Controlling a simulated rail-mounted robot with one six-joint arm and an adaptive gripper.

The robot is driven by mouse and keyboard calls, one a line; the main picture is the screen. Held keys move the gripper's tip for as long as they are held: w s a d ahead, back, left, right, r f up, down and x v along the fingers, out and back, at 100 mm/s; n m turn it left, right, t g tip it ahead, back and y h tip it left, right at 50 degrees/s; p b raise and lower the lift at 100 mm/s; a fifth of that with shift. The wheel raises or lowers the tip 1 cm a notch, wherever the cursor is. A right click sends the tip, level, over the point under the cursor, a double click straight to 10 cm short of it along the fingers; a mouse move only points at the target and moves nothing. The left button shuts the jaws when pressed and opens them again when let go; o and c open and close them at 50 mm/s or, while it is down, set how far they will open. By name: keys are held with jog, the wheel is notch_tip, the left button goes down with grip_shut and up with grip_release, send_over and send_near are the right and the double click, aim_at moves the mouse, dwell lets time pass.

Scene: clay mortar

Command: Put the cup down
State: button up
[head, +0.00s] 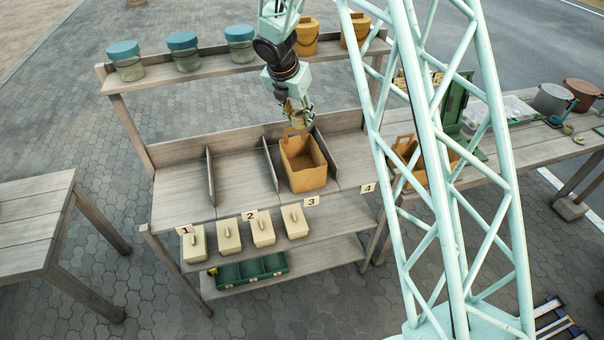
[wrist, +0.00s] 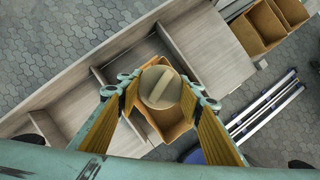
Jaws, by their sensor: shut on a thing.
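My gripper (head: 298,112) hangs over the bench's third bay and is shut on the cup (head: 297,119). In the wrist view the cup (wrist: 160,88) shows as a round, tan shape with a lighter strip across it, between the yellow finger pads of my gripper (wrist: 158,92). Below it an open brown paper bag (head: 303,168) stands upright in the bay marked 3. The bag (wrist: 172,127) is partly hidden by the cup in the wrist view. The cup is above the bag's back edge; the exact gap is unclear.
Wooden dividers (head: 271,163) stand on both sides of the bag. Bays 1 and 2 are empty. Lidded jars (head: 183,52) and tan buckets (head: 306,38) stand on the upper shelf. More brown bags (head: 408,150) stand at right, behind my pale green lattice column.

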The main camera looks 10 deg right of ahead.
jog(key=b, duration=0.2)
send_over(300, 167)
notch_tip(300, 167, down, 14)
jog(key=shift+w, duration=0.15)
dwell(0.6)
jog(key=shift+f, duration=0.2)
jog(key=shift+f, duration=1.8)
jog(key=shift+f+b, duration=0.65)
jog(key=shift+b, duration=0.15)
jog(key=o, duration=0.6)
jog(key=shift+o, duration=0.2)
